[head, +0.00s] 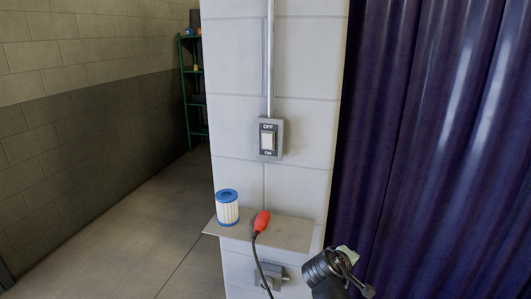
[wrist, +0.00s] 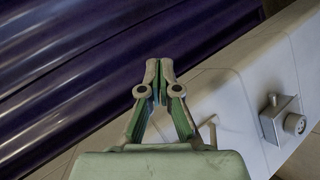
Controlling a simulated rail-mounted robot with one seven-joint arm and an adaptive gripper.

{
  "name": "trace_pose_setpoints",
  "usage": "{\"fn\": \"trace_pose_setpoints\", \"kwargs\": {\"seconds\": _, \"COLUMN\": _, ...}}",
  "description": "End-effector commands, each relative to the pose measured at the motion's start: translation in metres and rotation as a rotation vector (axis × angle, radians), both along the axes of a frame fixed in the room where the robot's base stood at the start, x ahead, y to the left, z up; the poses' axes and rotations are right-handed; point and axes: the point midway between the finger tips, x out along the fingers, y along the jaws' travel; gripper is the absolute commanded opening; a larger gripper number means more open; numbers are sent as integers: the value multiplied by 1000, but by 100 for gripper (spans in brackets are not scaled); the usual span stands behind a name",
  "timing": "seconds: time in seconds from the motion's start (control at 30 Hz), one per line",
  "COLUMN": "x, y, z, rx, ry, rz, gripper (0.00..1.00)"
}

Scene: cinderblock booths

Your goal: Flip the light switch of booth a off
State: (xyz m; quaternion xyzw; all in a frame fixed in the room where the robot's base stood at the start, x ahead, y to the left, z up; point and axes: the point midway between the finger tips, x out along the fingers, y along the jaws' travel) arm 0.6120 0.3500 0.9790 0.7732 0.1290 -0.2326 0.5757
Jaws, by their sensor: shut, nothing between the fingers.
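The light switch (head: 267,140) is a grey box with a white rocker on the white block pillar, marked OFF above and ON below. I cannot tell clearly which way the rocker is tilted. A metal conduit runs up from it. My gripper (wrist: 159,70) is shut and empty in the wrist view, its fingertips together in front of the pillar's edge and the purple curtain. In the head view my wrist and gripper show at the bottom right, below and to the right of the switch and well apart from it. The switch is not in the wrist view.
A small shelf (head: 287,233) juts from the pillar below the switch, with a blue-and-white cylinder (head: 228,208) and a red-ended cable (head: 262,221). A metal box with a round fitting (wrist: 284,120) sits beneath. The purple curtain (head: 440,130) hangs right; open floor (head: 130,235) lies left.

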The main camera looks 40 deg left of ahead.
Motion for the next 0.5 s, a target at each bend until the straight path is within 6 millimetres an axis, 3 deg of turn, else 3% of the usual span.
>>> {"fn": "trace_pose_setpoints", "kwargs": {"seconds": 0.03, "x": -8, "y": 21, "z": 20, "rx": -14, "ry": -42, "rz": 44, "gripper": 0}}
{"fn": "trace_pose_setpoints", "kwargs": {"seconds": 0.2, "x": -40, "y": 79, "z": 86, "rx": -69, "ry": -191, "rz": 169, "gripper": 0}}
{"fn": "trace_pose_setpoints", "kwargs": {"seconds": 0.5, "x": -123, "y": 162, "z": 202, "rx": -139, "ry": -456, "rz": 355, "gripper": 0}}
